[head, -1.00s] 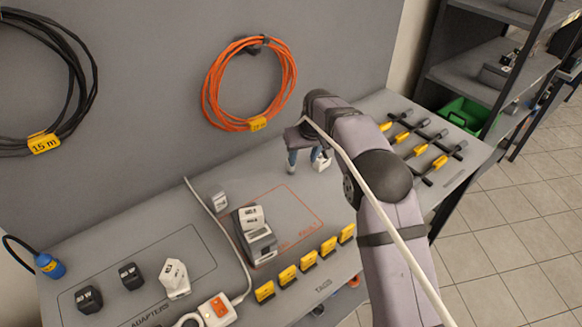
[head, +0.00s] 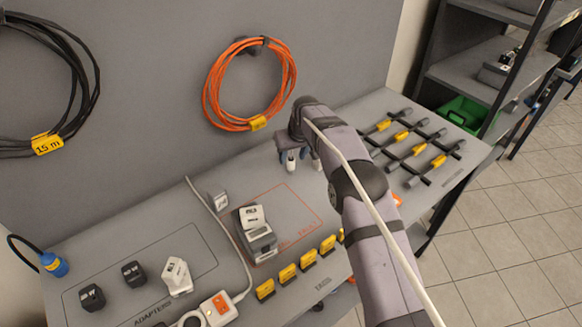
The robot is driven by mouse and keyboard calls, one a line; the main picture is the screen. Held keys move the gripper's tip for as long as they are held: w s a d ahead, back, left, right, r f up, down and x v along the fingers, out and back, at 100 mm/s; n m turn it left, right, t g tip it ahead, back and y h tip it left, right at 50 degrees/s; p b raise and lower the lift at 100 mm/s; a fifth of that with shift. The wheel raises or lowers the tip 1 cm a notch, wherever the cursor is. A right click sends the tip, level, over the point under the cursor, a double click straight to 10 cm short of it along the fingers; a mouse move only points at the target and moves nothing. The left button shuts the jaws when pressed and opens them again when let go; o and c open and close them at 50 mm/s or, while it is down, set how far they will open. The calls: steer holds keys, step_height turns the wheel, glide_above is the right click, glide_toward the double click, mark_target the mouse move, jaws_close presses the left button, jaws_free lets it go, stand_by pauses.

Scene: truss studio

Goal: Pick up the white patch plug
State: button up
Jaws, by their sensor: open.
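My gripper (head: 303,164) is at the back of the table, beyond the red-outlined area, pointing down with its fingers apart. A small pale patch shows at its right finger; I cannot tell whether it is a plug or part of the finger. Other white pieces are a small block (head: 218,201) beside the white cable, and an angular white piece (head: 176,276) in the adapters area. I cannot tell which one is the white patch plug. My forearm hides the table right of the gripper.
Yellow tags (head: 289,273) line the front. A power strip (head: 218,308) lies at front left. Yellow-tagged black items (head: 420,150) lie at right. An orange cable coil (head: 250,85) hangs behind.

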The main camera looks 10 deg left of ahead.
mark_target(291, 161)
steer(key=shift+p+x, duration=1.15)
steer(key=shift+x, duration=1.4)
steer(key=shift+c, duration=0.7)
jaws_close()
